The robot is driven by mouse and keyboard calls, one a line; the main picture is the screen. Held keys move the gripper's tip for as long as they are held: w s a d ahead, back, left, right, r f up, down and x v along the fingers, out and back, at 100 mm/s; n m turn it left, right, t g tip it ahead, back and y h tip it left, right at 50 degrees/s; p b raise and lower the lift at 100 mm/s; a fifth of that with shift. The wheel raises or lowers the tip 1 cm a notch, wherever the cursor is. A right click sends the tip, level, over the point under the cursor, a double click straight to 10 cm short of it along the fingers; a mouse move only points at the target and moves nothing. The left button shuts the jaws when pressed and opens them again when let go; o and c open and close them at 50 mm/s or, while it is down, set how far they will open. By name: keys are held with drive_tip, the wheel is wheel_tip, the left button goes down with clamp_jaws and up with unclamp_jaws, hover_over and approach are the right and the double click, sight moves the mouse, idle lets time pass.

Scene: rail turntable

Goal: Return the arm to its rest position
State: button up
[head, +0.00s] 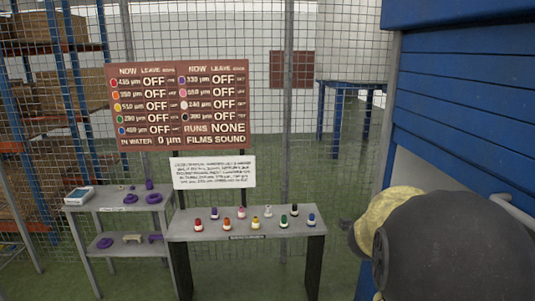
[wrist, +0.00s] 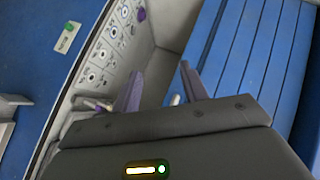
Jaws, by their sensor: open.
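My gripper (wrist: 160,72) shows in the wrist view with its two purple-grey fingers apart. Only a grey surface shows between them, and nothing is held. In the head view, my arm (head: 450,245) is bent at the lower right, in front of the blue slatted wall; the gripper itself cannot be made out there. In the wrist view, a pale panel (wrist: 104,52) with rows of round fittings lies to the left of the fingers, with a purple piece (wrist: 141,14) at its top. Whether the fingers touch anything cannot be told.
Blue slatted wall (head: 465,95) stands close at right. A grey bench (head: 245,228) holds several coloured knobs. A grey shelf unit (head: 115,203) with purple parts stands left. A status board (head: 178,103) and white notice (head: 213,172) stand behind. Green floor (head: 345,185) is clear behind the bench.

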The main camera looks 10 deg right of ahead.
drive_tip(key=w+a+f+n+y, duration=0.1)
drive_tip(key=a+f+n+y, duration=0.25)
drive_tip(key=a, duration=0.25)
drive_tip(key=a+f+n+t+y, duration=0.1)
drive_tip(key=a+f+n+y, duration=0.15)
drive_tip(key=a+n, duration=0.3)
drive_tip(key=w+a+f+n+y, duration=0.1)
drive_tip(key=a+f+n+y, duration=0.25)
drive_tip(key=a, duration=0.35)
drive_tip(key=s+a+f+n+g+y, duration=0.2)
drive_tip(key=s+a+f+n+g, duration=0.4)
drive_tip(key=s+a+f+n, duration=0.3)
drive_tip(key=s+a+n, duration=0.2)
drive_tip(key=s, duration=0.2)
drive_tip(key=shift+s+a, duration=0.15)
drive_tip(key=shift+s, duration=0.05)
drive_tip(key=shift+n, duration=0.25)
drive_tip(key=shift+c, duration=0.8)
drive_tip(key=shift+w, duration=0.2)
